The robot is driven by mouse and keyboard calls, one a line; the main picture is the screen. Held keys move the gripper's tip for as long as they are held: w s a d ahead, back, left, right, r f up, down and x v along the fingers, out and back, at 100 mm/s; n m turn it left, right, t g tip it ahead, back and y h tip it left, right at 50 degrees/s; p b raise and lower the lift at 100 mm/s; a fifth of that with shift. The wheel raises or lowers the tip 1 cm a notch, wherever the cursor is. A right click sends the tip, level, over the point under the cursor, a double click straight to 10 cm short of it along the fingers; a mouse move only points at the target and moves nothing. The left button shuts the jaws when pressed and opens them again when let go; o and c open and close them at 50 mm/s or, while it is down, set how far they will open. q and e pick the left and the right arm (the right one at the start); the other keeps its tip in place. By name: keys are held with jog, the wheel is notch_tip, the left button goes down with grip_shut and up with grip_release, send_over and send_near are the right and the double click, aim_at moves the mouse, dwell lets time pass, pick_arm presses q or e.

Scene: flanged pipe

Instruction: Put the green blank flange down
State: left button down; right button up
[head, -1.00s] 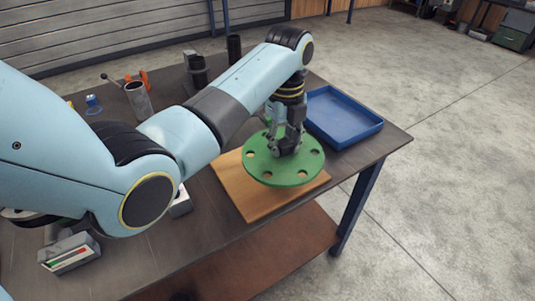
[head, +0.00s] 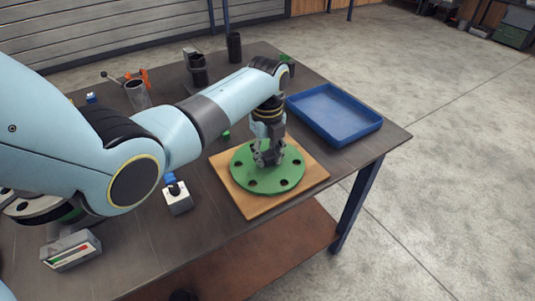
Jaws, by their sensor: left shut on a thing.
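The green blank flange (head: 283,181) is a round disc with several bolt holes around its rim. It lies flat over the square wooden board (head: 255,206) on the workbench, and it appears to rest on it. My left gripper (head: 267,160) points down at the middle of the flange and is shut on it; the exact grip point is partly hidden by the fingers. My right gripper does not show.
A blue tray (head: 337,114) lies just behind and right of the board. A grey block with a blue top (head: 177,197) and a gauge box (head: 70,251) stand to the left. Dark cylinders (head: 234,47) and a metal tube (head: 138,96) stand at the back. The bench's front edge is close to the board.

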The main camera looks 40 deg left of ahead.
aim_at(268, 154)
pick_arm(q)
jog(key=c, duration=1)
grip_release()
jog(key=shift+c, duration=0.2)
notch_tip(268, 154, up, 12)
